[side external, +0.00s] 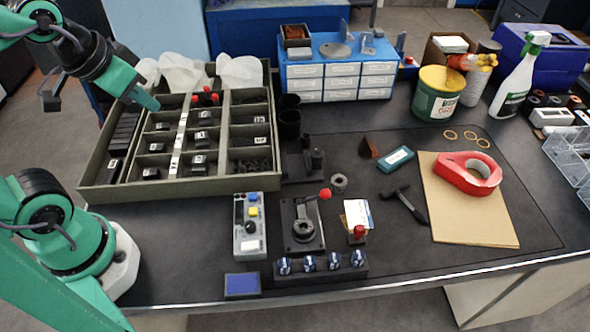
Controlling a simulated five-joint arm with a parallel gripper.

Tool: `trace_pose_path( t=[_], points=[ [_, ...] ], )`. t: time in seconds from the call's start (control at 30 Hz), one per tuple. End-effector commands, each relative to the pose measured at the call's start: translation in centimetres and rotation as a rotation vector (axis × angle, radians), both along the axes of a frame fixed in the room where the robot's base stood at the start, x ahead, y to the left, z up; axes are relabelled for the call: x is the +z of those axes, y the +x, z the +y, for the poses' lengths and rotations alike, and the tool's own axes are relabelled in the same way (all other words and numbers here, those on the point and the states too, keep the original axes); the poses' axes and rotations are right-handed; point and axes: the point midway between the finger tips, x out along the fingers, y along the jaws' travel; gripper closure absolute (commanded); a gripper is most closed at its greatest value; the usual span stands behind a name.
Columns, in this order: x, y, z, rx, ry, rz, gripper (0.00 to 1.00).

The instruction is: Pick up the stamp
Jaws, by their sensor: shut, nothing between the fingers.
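The thing that looks like the stamp (358,233) is small and upright, with a red knob on a dark base. It stands at the front middle of the bench, at the lower edge of a white and blue card (357,213). A flat pad with a blue top (242,284) lies at the front edge, to the left. My gripper (151,103) is at the upper left, above the compartment tray and far from the stamp. Its teal tip points down to the right. It is shut and empty.
The divided tray (138,192) holds dark blocks. A button box (249,226), a red-balled lever device (302,224) and a row of blue-topped knobs (320,268) crowd the stamp's left and front. A hammer (405,204) lies to its right. Dark mat is clear below the cardboard (455,225).

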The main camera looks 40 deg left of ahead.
Motion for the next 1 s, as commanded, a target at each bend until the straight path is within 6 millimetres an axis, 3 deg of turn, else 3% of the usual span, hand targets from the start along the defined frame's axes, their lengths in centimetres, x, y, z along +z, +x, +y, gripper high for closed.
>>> trace_pose_path(
  t=[0.3, 0.6, 1.0],
  points=[
    [0.0, 0.0, 0.0, 0.0, 0.0, 0.0, 1.0],
    [0.0, 0.0, 0.0, 0.0, 0.0, 0.0, 0.41],
    [0.12, 0.24, -0.15, 0.003, -0.005, 0.004, 0.41]
  ],
)
